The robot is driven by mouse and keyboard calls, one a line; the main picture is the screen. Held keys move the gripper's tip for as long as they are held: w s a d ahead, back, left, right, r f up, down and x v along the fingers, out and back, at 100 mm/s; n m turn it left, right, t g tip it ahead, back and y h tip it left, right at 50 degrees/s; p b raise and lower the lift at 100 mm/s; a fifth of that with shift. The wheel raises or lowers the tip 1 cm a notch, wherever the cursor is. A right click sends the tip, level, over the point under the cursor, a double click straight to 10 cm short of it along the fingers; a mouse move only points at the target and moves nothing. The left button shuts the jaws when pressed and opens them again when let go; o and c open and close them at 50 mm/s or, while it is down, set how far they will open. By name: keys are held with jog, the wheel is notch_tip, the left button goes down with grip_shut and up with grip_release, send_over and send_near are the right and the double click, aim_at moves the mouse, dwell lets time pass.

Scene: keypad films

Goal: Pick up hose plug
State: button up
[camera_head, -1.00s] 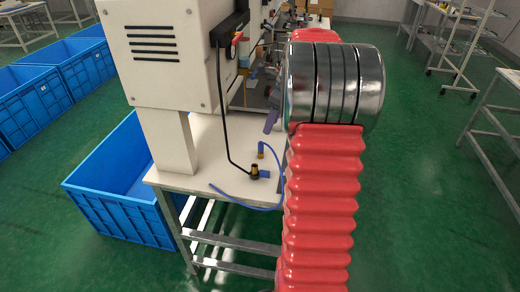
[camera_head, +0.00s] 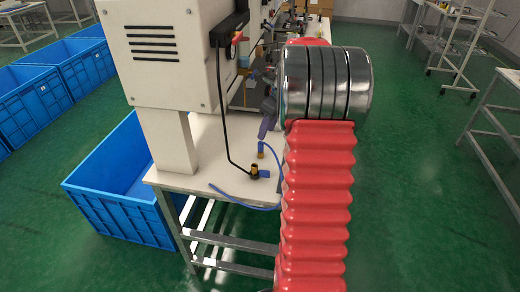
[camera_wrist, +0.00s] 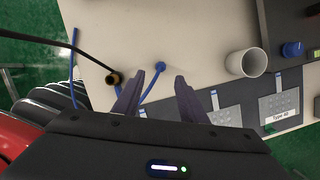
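The hose plug (camera_head: 261,153) is a small blue fitting at the end of a thin blue hose (camera_head: 232,197) on the white table. In the wrist view the blue plug end (camera_wrist: 160,67) lies between and just past my two fingertips, with apparent space on both sides. My gripper (camera_wrist: 160,76) is open and empty. In the head view one grey-purple finger (camera_head: 265,127) shows just above the plug; the rest is hidden behind my arm. I cannot tell the exact height gap.
A black cable ends in a brass-coloured fitting (camera_head: 254,171) beside the plug; it also shows left of my fingers in the wrist view (camera_wrist: 115,78). A white cup (camera_wrist: 246,63) and keypads (camera_wrist: 279,106) lie to the right. A white machine (camera_head: 168,55) stands left.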

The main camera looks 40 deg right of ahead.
aim_at(262, 143)
jog(key=shift+x, duration=2)
jog(key=shift+x, duration=2.65)
jog(key=shift+w, duration=0.1)
jog(key=shift+c, duration=0.3)
grip_shut()
